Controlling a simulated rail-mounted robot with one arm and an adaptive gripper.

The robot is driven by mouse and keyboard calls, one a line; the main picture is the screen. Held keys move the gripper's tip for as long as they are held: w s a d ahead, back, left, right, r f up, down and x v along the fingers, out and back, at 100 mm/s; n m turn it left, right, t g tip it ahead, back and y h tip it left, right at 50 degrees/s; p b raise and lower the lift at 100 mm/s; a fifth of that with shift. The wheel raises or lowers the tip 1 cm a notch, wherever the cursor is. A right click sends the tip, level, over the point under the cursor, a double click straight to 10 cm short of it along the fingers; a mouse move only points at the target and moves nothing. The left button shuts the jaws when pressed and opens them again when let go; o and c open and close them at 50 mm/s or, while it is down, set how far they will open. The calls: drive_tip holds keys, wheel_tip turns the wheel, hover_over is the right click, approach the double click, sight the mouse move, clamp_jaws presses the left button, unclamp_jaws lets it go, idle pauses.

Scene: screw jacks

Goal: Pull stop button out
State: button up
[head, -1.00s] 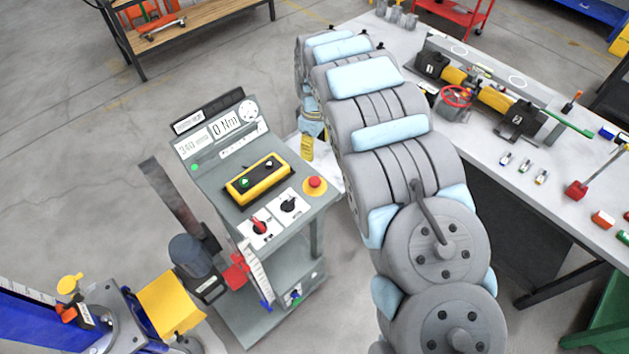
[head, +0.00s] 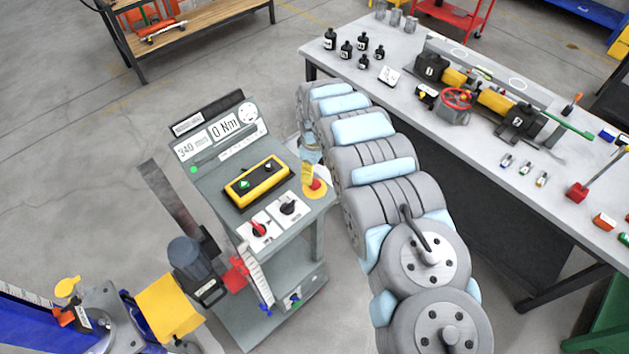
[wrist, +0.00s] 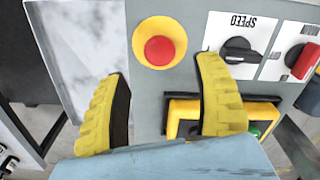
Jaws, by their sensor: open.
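The red stop button (head: 315,184) sits on a round yellow base at the right side of the grey control console (head: 290,233). In the wrist view the red button (wrist: 159,50) on its yellow ring lies beyond my fingertips, nearly between them in the picture. My gripper (wrist: 163,77) has two yellow fingers spread apart with nothing between them. In the head view my gripper (head: 308,175) hangs by the button, and one yellow finger partly overlaps it. I cannot tell from these views whether a finger touches the button, or whether the button is pressed in.
A yellow-framed button box (head: 258,180) lies beside the stop button. Black and red rotary knobs (head: 288,207) are on white plates close by. A workbench (head: 430,143) with bottles and a red handwheel stands to the right.

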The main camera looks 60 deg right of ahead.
sight(314, 183)
drive_tip(key=shift+f, duration=3)
drive_tip(key=shift+f, duration=0.1)
clamp_jaws()
